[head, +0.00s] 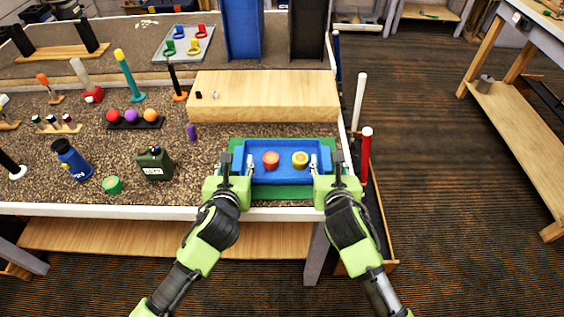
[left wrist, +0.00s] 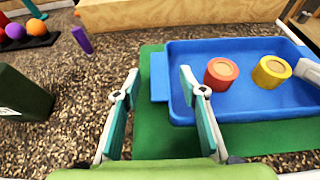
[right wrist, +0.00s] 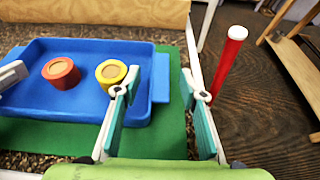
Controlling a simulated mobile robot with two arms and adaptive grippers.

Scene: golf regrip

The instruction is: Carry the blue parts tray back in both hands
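The blue parts tray (head: 287,177) lies on a green mat (head: 285,192) near the front edge of the bench. It holds a red round part (head: 271,160) and a yellow round part (head: 300,159). My left gripper (head: 236,168) is open at the tray's left end; in the left wrist view its fingers (left wrist: 156,95) stand apart, near the tray's left handle tab (left wrist: 159,77). My right gripper (head: 325,167) is open at the right end; in the right wrist view its fingers (right wrist: 165,95) stand apart, near the right handle tab (right wrist: 188,88). I cannot tell whether the fingers touch the tray.
A wooden block (head: 264,96) stands just behind the mat. A dark green can (head: 155,163) and a blue bottle (head: 72,160) stand to the left. A purple piece (head: 191,131) is nearer. A red-and-white post (head: 365,155) rises beside the bench's right edge.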

